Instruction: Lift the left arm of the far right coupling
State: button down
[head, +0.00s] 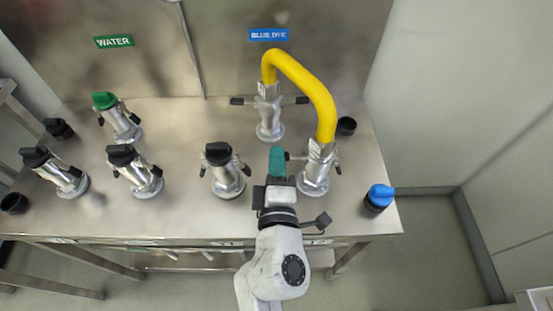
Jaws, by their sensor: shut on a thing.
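The far right coupling (314,178) is a silver fitting standing on the steel table, with one end of a yellow hose (318,98) on top. Its right arm (338,168) is dark and hangs down along its side. Its left arm (297,157) sticks out to the left toward my gripper (278,160). My gripper has teal fingers and is shut on this left arm, just left of the coupling. The fingers hide the arm's outer end. The arm's visible part looks roughly level.
The hose's other end sits on a coupling (270,118) behind, with both arms spread sideways. A black-capped coupling (222,170) stands close left of my gripper. A blue cap (380,196) is at the right table edge, and a black cap (346,126) lies behind.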

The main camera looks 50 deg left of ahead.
jog(key=shift+w, duration=0.1)
jog(key=c, duration=1.5)
grip_release()
jog(key=shift+d, duration=0.1)
jog(key=v, duration=1)
jog(key=shift+s+d, duration=0.25)
jog(key=shift+s, duration=0.1)
